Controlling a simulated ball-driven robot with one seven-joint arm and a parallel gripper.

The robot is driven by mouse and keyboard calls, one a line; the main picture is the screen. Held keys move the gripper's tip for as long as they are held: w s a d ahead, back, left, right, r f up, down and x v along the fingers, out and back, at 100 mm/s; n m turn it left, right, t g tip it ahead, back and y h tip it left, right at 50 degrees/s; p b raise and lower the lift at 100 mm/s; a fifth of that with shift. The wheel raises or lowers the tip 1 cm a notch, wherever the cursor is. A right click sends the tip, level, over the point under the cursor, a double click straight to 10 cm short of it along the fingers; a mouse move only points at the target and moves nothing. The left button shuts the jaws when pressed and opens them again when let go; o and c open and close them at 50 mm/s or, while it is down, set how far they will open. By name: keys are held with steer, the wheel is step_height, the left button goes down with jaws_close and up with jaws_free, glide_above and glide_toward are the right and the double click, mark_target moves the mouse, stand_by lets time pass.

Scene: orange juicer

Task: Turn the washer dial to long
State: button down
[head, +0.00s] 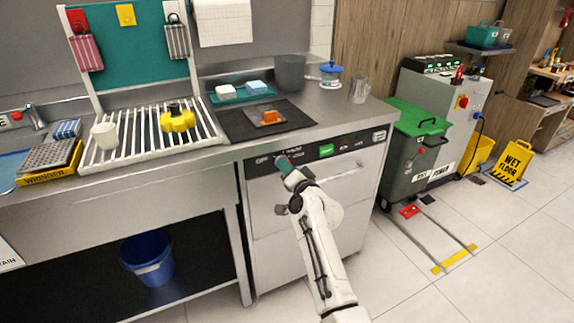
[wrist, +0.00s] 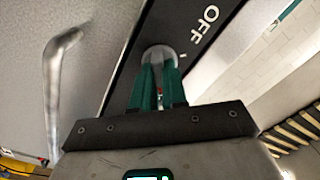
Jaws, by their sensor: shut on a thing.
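The washer (head: 268,213) is a steel front-loading machine under the counter, with a black control strip across its top. The dial (wrist: 157,52) is a round grey knob on that strip, beside the word OFF in the wrist view. My gripper (head: 283,161) reaches the strip from the front, just right of the OFF label. In the wrist view its green fingers (wrist: 158,72) are shut on the dial, one on each side. The fingers hide part of the dial, and my gripper covers it in the head view. A small pale mark shows at the dial's edge on the OFF side.
The washer's bar handle (wrist: 58,75) runs along the door below the strip. A green button (head: 326,150) sits right of the dial. A grey bin with a green lid (head: 416,117) stands right of the washer. A blue bucket (head: 148,258) is under the sink counter. Floor in front is clear.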

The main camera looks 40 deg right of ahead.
steer(key=m+p, duration=0.1)
steer(key=m, duration=0.3)
steer(key=shift+m+p, duration=0.35)
steer(key=shift+m, duration=0.05)
stand_by(0.4)
steer(key=c, duration=1.2)
jaws_free()
steer(key=shift+o, duration=0.2)
steer(key=shift+s, duration=0.15)
steer(key=p+v, duration=0.3)
steer(key=v, duration=0.7)
steer(key=shift+s, duration=0.25)
